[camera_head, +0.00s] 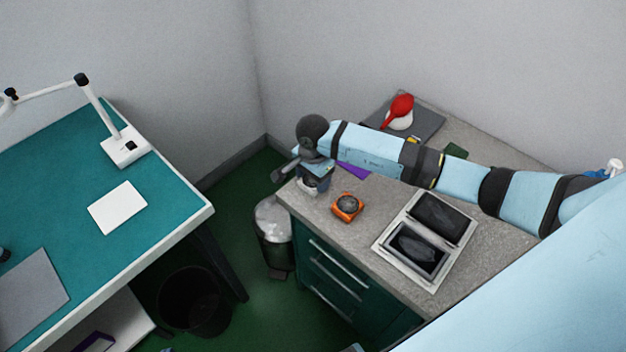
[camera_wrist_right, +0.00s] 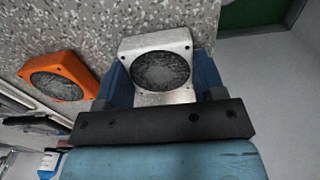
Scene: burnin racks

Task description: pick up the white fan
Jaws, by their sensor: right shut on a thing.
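The white fan (camera_wrist_right: 158,67) is a small square frame with a dark round grille. In the right wrist view it sits between the two blue fingers of my right gripper (camera_wrist_right: 163,82), which is shut on it. In the head view my right gripper (camera_head: 316,176) is at the left end of the grey counter, with the white fan (camera_head: 309,184) partly hidden under it. I cannot tell whether the fan touches the counter. My left gripper is not in view.
An orange fan (camera_head: 347,207) lies on the counter (camera_head: 375,226) close by; it also shows in the right wrist view (camera_wrist_right: 60,76). A double-grille panel (camera_head: 418,252), a purple item (camera_head: 353,171) and a red item (camera_head: 402,106) are also there. A bin (camera_head: 272,235) stands below the counter's left end.

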